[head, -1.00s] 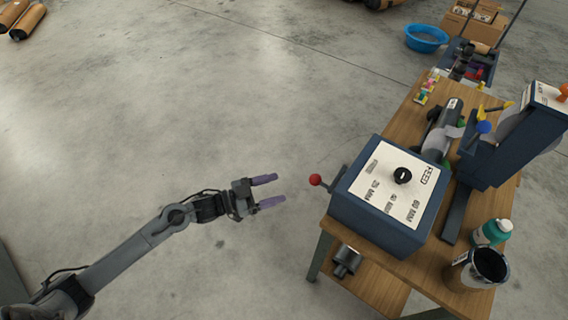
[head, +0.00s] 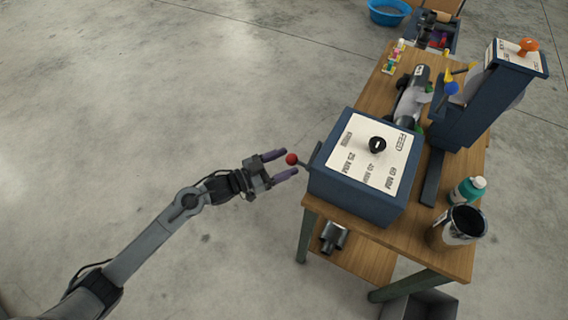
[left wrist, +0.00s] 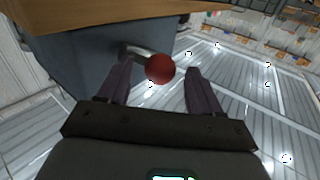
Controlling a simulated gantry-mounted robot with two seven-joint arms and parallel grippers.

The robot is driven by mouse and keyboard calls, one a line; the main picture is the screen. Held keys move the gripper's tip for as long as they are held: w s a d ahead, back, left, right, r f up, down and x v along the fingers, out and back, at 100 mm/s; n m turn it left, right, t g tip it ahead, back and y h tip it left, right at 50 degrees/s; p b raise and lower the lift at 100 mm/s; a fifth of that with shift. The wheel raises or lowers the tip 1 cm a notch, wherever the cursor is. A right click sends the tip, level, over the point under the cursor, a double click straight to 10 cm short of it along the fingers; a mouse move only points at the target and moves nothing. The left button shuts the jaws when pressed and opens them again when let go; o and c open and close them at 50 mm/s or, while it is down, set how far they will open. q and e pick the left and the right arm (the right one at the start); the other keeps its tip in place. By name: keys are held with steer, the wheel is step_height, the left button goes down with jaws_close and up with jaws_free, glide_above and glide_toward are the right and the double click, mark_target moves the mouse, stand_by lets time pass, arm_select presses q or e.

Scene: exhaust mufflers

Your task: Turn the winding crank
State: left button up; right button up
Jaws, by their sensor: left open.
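The winding crank is a dark arm with a red ball knob (head: 292,159) on the left side of a blue box (head: 350,198) with a white dial top. My left gripper (head: 282,164) is open, with its two purple fingers pointing at the knob. In the head view the knob appears at the fingertips. In the left wrist view the red knob (left wrist: 160,68) shows between the open fingers (left wrist: 155,88), near their tips, with the crank's metal arm behind it. I cannot tell whether the fingers touch it. My right gripper is not in view.
The box stands on a wooden table (head: 455,258). A dark blue machine (head: 470,110), a teal bottle (head: 467,190) and a dark pot (head: 460,226) stand to its right. A metal muffler (head: 333,237) sits on the lower shelf. The floor left of the table is clear.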

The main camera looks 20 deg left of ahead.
arm_select(q)
steer(key=shift+w+d, duration=0.15)
steer(key=shift+w, duration=0.05)
jaws_close()
stand_by(0.4)
steer(key=shift+f, duration=0.1)
